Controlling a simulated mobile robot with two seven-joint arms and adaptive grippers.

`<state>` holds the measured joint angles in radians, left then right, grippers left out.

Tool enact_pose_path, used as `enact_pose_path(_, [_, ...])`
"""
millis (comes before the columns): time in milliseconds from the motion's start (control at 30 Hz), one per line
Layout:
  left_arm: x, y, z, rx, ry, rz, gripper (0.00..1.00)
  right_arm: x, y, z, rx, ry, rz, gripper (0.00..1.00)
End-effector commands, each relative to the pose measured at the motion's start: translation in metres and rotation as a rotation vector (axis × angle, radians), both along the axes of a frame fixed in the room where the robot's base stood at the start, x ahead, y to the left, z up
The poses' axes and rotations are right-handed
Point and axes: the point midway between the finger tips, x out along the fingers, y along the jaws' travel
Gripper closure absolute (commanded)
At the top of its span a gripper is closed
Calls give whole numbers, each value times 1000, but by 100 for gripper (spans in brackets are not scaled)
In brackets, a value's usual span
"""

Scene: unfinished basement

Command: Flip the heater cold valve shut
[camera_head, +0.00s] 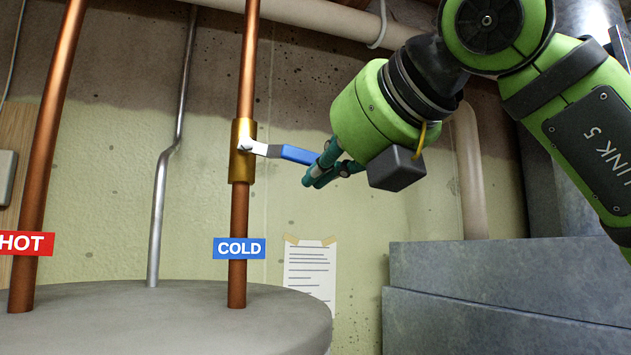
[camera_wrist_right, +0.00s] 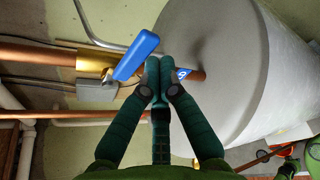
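The cold valve is a brass body (camera_head: 243,165) on the vertical copper pipe above the blue COLD tag (camera_head: 239,248). Its lever has a blue grip (camera_head: 298,154) and sticks out to the right, crosswise to the pipe and tilted slightly down. In the right wrist view the blue grip (camera_wrist_right: 137,56) is left of the fingertips. My right gripper (camera_head: 308,180) is at the lever's free end; its teal fingers (camera_wrist_right: 159,68) are together with nothing between them. I cannot tell whether they touch the lever.
The grey heater tank top (camera_head: 150,318) lies below. A second copper pipe (camera_head: 48,150) with a red HOT tag (camera_head: 25,243) stands left, with a grey conduit (camera_head: 158,210) between. A paper (camera_head: 310,272) is taped to the wall. Grey metal ducting (camera_head: 500,265) fills the lower right.

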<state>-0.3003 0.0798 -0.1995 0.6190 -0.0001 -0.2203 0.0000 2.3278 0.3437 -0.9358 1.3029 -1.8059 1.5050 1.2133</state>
Motion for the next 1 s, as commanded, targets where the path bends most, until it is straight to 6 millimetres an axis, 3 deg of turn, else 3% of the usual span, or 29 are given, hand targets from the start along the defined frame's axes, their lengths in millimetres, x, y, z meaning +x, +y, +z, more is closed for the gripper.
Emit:
enact_pose_path(400, [0, 0, 4, 1, 0, 1, 100, 1, -3, 12, 0, 0, 1, 100])
enact_pose_path(1000, [1, 0, -1, 0, -2, -1, 100, 4, -6, 5, 1, 1, 1, 100])
